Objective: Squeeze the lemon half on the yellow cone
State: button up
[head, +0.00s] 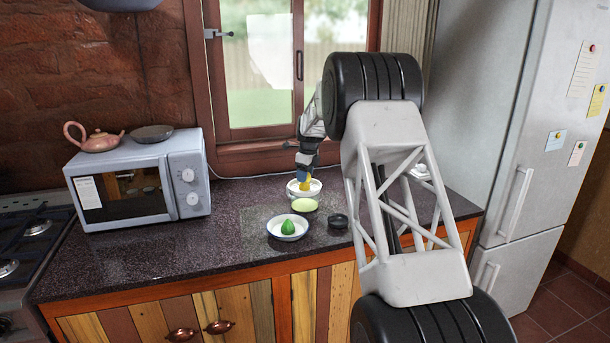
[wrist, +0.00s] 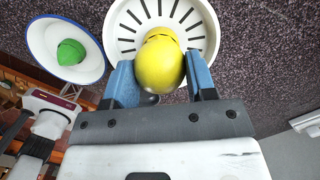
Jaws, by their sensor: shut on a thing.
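My gripper (wrist: 160,68) is shut on the yellow lemon half (wrist: 161,70), with a blue finger on either side of it. The lemon half is over the white slotted juicer dish (wrist: 120,28). A yellow piece, seemingly the cone (wrist: 159,34), shows just beyond the lemon in the middle of the dish. The lemon hides most of the cone, and I cannot tell whether they touch. In the head view my gripper (head: 304,174) points down into the white dish (head: 291,190), with yellow showing below the fingers.
A white blue-rimmed bowl (head: 272,228) with a green cone (head: 288,227) stands in front of the dish. A pale green disc (head: 304,205) and a small black bowl (head: 338,221) are close by. A microwave (head: 140,185) stands left; the counter between is clear.

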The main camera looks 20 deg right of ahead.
jog(key=shift+f, duration=0.2)
jog(key=shift+r+n, duration=0.15)
jog(key=shift+n, duration=1.55)
jog(key=shift+f+m, duration=0.2)
jog(key=shift+m, duration=1.5)
jog(key=shift+m, duration=0.3)
jog(key=shift+r+m, duration=0.15)
jog(key=shift+m, duration=1.35)
